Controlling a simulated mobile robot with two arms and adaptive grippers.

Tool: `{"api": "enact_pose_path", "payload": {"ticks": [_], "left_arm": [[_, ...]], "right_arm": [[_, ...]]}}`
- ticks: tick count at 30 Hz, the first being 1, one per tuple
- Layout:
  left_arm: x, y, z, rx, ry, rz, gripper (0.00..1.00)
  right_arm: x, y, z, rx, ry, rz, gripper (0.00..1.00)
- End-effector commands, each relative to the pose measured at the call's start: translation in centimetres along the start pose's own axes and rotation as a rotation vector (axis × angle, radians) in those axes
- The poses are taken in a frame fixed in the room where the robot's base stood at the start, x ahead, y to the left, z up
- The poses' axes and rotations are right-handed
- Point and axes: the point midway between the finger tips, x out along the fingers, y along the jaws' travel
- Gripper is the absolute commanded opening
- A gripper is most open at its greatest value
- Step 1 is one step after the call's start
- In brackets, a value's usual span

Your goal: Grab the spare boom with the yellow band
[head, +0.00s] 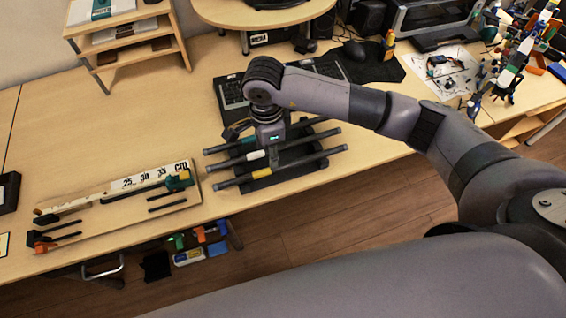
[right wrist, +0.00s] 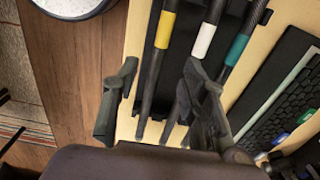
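Three dark booms lie side by side on a black rack (head: 260,184) at the table's front edge. The boom with the yellow band (head: 262,173) is the one nearest that edge; it also shows in the right wrist view (right wrist: 165,30). The white-banded boom (right wrist: 204,38) lies beside it, then the teal-banded boom (right wrist: 237,48). My right gripper (head: 272,140) is above the rack, pointing down. In the right wrist view its fingers (right wrist: 158,85) are open, and the yellow-banded boom runs across the gap between them. Contact cannot be seen. My left gripper is not in view.
A keyboard (head: 232,92) lies just behind the rack. A board with a ruler scale and tools (head: 130,205) is to its left. A wooden shelf (head: 125,40) stands at the back left. The table's front edge is close to the rack.

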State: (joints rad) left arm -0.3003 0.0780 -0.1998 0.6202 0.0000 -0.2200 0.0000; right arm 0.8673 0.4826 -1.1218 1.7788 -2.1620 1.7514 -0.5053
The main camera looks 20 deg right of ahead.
Motion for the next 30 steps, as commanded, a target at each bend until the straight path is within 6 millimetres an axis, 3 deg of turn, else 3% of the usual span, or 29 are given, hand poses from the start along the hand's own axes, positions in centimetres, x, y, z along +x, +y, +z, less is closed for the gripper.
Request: {"api": "enact_pose_path", "payload": {"ticks": [3,11,19,28,30], "left_arm": [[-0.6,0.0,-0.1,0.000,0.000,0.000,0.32],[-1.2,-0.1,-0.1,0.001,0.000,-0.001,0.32],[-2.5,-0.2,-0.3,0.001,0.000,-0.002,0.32],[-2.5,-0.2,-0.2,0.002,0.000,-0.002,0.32],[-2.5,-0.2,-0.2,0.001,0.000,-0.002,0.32]], "right_arm": [[1.8,0.1,0.0,0.001,0.000,0.003,0.40],[3.6,0.1,0.1,0.000,-0.001,0.003,0.40],[7.5,0.0,0.4,0.000,-0.002,0.003,0.40],[8.2,-0.1,0.3,-0.001,-0.002,-0.001,0.40],[8.2,-0.1,0.3,-0.001,-0.002,-0.001,0.35]]}}
